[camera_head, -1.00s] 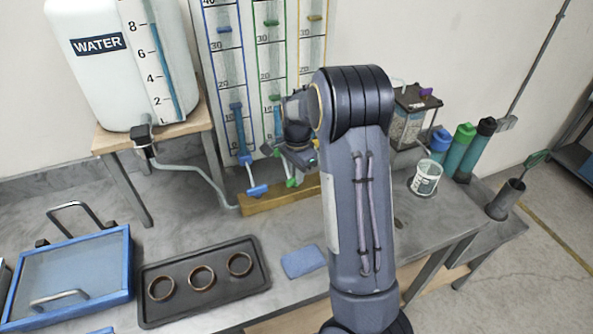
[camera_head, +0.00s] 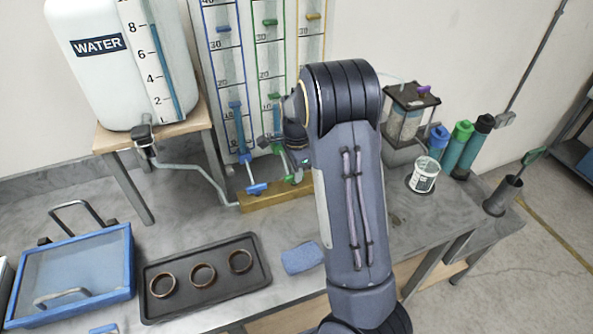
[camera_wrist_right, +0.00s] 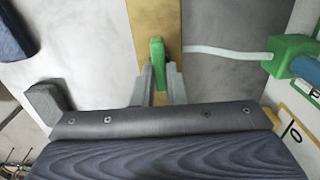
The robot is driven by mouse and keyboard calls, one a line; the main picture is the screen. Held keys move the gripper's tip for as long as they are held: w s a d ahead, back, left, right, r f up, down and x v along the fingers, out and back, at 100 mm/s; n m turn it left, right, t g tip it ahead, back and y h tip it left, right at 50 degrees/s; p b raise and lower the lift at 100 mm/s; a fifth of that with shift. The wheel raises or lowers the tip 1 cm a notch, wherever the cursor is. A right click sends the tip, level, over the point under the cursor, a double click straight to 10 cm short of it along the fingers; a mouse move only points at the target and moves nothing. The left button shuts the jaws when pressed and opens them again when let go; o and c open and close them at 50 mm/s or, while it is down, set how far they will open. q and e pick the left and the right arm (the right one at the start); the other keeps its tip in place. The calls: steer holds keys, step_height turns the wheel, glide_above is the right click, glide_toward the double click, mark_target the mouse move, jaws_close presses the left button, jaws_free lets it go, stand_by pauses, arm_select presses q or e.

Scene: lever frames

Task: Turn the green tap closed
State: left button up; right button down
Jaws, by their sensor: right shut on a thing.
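The green tap's handle (camera_wrist_right: 157,52) stands between the two grey fingers of my right gripper (camera_wrist_right: 160,78) in the right wrist view, and the gripper is shut on it. In the head view my right gripper (camera_head: 299,168) is at the wooden block, and my own wrist and arm hide most of the tap. Only a little green of the tap (camera_head: 290,178) shows there. The handle's exact angle is hard to tell. My left gripper is not in view.
The blue tap (camera_head: 256,188) is just left on the same wooden block (camera_head: 262,199). Gauge tubes (camera_head: 270,75) rise behind. A water tank (camera_head: 95,85) stands at left, a black tray with rings (camera_head: 215,293) in front, and a white cup (camera_head: 424,176) at right.

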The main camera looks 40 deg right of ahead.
steer(key=c, duration=1.5)
jaws_free()
steer(key=shift+o, duration=0.2)
step_height(320, 180, up, 8)
steer(key=shift+f+b, duration=0.1)
steer(key=shift+b, duration=0.3)
steer(key=s+a+r+n+t+y, duration=0.2)
steer(key=s+a+n, duration=0.8)
steer(key=s, duration=0.2)
steer(key=s+a+r+n+t+y, duration=0.1)
steer(key=s+a+r+n+t, duration=0.1)
steer(key=s+a+n, duration=0.8)
steer(key=shift+s+r+t+y, duration=0.25)
steer(key=shift+s+t+y, duration=0.15)
steer(key=shift+s+t, duration=0.55)
